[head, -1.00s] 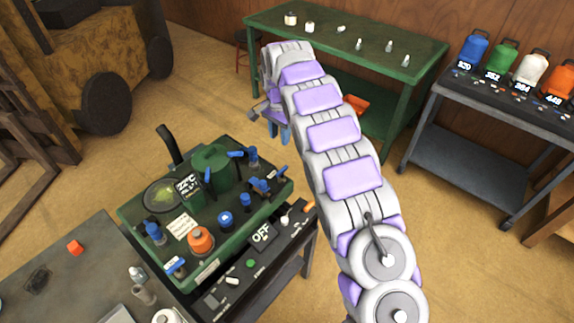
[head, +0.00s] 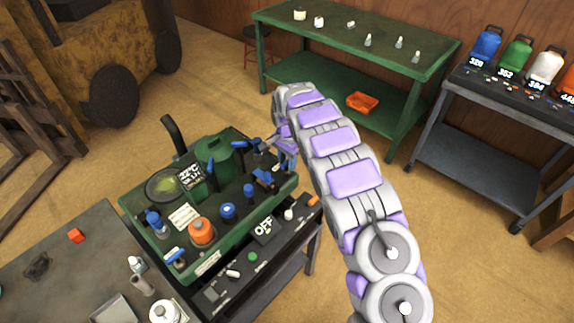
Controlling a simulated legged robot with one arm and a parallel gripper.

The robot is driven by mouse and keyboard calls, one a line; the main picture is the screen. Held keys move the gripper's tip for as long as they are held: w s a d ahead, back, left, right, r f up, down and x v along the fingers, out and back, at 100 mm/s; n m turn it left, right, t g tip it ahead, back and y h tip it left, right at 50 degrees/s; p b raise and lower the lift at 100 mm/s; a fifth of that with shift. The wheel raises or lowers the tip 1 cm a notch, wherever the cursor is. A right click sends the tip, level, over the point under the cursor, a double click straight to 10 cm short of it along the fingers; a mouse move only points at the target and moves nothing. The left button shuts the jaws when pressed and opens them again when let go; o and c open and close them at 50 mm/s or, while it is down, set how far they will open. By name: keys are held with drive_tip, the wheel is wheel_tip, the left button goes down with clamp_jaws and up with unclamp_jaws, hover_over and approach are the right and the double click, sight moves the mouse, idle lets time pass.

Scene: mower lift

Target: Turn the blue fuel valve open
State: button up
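The green mower unit (head: 207,262) stands on a dark cart at lower centre and carries several blue parts. One is a blue lever valve (head: 264,178) near its right corner. Another blue lever (head: 242,148) sits at the back, and a blue lever (head: 174,256) at the front left. I cannot tell by label which is the fuel valve. My gripper (head: 284,152) is at the end of my arm, by the back right corner, just above and behind the right lever valve. The fingers are small and partly hidden, so contact and opening are unclear.
The mower unit also has an orange cap (head: 201,231) and blue knobs (head: 228,211). A grey table (head: 60,290) is at lower left. A green bench (head: 420,65) and a cart with coloured canisters (head: 487,47) stand behind.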

drive_tip(key=shift+a+f, duration=0.15)
drive_tip(key=shift+f, duration=0.65)
drive_tip(key=shift+c, duration=0.2)
clamp_jaws()
